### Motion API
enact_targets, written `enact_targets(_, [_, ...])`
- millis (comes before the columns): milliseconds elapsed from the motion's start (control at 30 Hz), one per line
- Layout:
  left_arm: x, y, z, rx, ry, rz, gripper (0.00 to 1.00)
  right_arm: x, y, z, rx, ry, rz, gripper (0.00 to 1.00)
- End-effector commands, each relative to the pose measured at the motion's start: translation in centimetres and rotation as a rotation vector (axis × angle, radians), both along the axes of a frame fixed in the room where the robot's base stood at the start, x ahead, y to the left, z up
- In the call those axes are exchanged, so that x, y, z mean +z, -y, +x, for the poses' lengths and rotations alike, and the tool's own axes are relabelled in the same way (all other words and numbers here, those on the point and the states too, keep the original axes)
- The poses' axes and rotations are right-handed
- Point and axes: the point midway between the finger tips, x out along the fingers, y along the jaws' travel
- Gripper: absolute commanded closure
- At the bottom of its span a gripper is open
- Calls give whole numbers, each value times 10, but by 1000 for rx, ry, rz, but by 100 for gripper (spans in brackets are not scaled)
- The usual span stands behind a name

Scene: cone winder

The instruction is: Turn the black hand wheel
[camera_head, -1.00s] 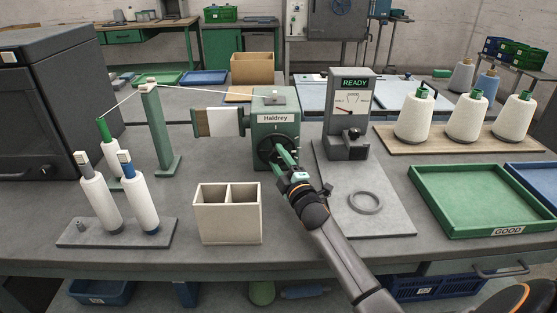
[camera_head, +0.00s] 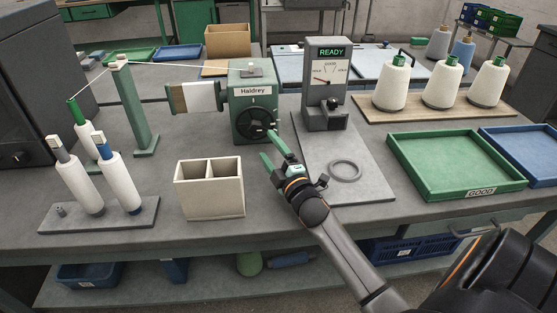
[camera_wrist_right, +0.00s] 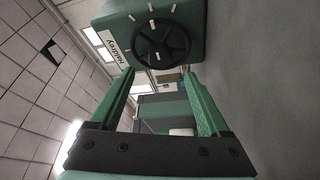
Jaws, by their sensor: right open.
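The black hand wheel (camera_head: 253,124) is on the front face of the green Haldrey winder (camera_head: 251,92). In the right wrist view the wheel (camera_wrist_right: 161,40) shows whole, with its spokes. My right gripper (camera_head: 268,145) is in front of the winder, a little below and right of the wheel's middle. Its two green fingers are apart with nothing between them. In the right wrist view the open fingertips (camera_wrist_right: 159,73) are just short of the wheel's rim, and a gap appears between them and the wheel. One finger hides part of the wheel's right edge in the head view. My left gripper is out of view.
A grey gauge box (camera_head: 326,85) reading READY stands right of the winder. A grey ring (camera_head: 345,171) lies on the board below it. A two-compartment cream box (camera_head: 210,190) stands at front left. A green GOOD tray (camera_head: 455,188) and white cones (camera_head: 442,82) are to the right.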

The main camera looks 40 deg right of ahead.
Motion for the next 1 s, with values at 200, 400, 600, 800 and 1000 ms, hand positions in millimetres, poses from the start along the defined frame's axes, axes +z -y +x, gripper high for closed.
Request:
enact_targets(200, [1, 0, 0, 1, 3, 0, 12, -4, -6, -34, 0, 0, 0, 20])
enact_targets(400, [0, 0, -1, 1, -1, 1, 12, -6, -8, -48, -1, 0, -1, 20])
enact_targets(600, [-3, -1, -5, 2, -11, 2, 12, -5, -8, -49, -1, 2, -1, 20])
enact_targets(800, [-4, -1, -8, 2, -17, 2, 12, -6, -8, -49, 0, 1, -1, 20])
enact_targets(1000, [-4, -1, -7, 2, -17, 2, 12, -5, -8, -49, 0, 1, -1, 20])
